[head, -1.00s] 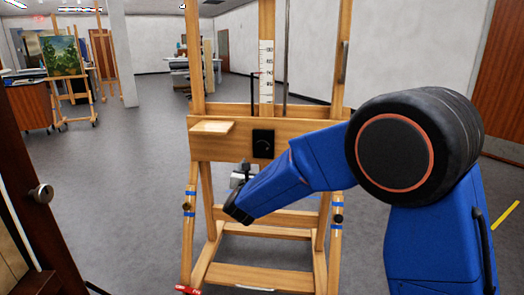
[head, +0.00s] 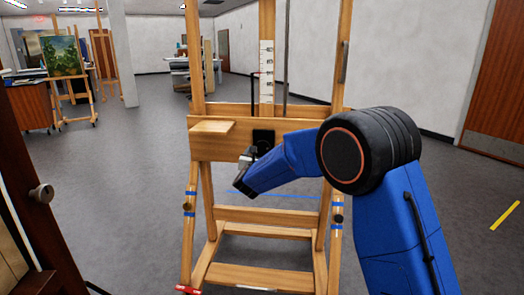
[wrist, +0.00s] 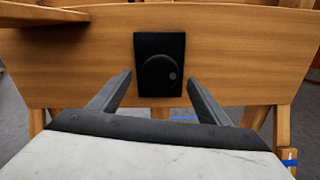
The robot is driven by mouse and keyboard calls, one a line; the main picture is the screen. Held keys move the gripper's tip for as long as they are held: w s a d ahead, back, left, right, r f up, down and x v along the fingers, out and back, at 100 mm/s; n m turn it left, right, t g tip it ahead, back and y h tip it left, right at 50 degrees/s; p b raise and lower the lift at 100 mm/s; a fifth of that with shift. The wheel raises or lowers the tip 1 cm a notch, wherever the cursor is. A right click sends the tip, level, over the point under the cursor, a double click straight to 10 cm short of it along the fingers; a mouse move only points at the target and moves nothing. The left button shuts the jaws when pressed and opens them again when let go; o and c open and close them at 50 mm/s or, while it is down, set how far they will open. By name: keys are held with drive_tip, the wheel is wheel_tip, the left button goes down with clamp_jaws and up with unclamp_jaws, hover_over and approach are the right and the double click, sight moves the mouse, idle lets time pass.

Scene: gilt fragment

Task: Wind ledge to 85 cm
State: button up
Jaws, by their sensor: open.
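A large wooden easel (head: 216,147) stands in front of me. Its ledge (head: 212,127) juts out at the left of the crossboard. A white scale strip (head: 266,66) with dark marks runs up the central post; its numbers are too small to read surely. A black plate (head: 263,137) sits on the crossboard, partly behind my arm in the head view. In the wrist view the black plate (wrist: 147,50) carries a round dark knob (wrist: 160,75) with a small grey dot at its right. My gripper (wrist: 158,82) is open and empty, its fingers apart below and either side of the knob.
A dark door edge with a round handle (head: 41,193) is close at the left. A red-handled item (head: 189,290) lies at the easel's left foot. Another easel with a landscape painting (head: 61,57) stands far left.

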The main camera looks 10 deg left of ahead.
sight(262, 148)
drive_tip(key=shift+w, duration=1.9)
drive_tip(key=c, duration=1.1)
drive_tip(key=shift+o, duration=0.2)
drive_tip(key=shift+n, duration=0.4)
